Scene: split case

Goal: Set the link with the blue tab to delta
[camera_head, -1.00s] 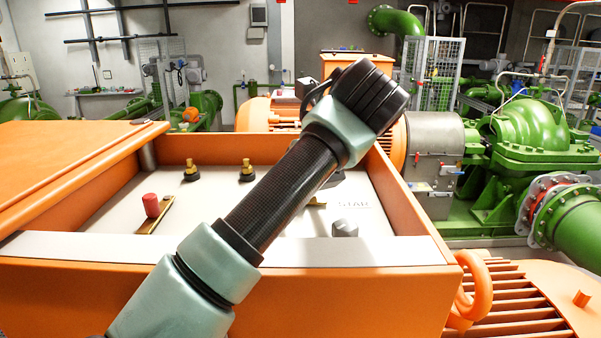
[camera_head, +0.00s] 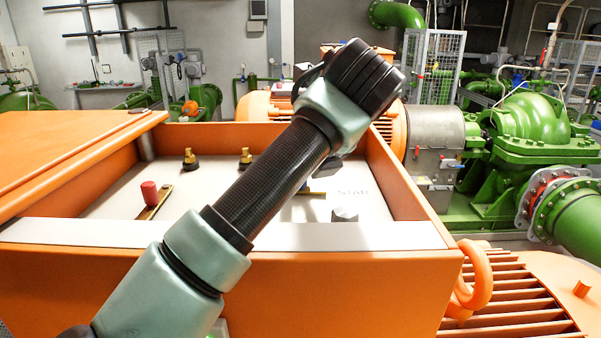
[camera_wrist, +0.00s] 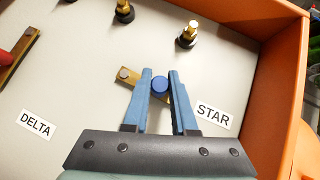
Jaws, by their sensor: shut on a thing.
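In the wrist view my gripper (camera_wrist: 159,84) has its two blue fingers closed on either side of the round blue tab (camera_wrist: 159,86). The tab stands on a brass link (camera_wrist: 129,77), a flat bar with a bolt at its left end. Its right part runs behind a finger, towards the STAR label (camera_wrist: 213,114). The DELTA label (camera_wrist: 35,123) lies at the lower left. In the head view the arm hides the tab and fingertips; a bit of brass bar (camera_head: 314,193) shows beside it.
A second brass link with a red tab (camera_head: 149,192) lies at the left. Brass terminals (camera_head: 190,160) (camera_wrist: 187,35) stand on the pale panel. A dark round post (camera_head: 344,215) stands near the front. Orange case walls (camera_head: 404,195) surround the panel; an orange lid (camera_head: 70,165) lies left.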

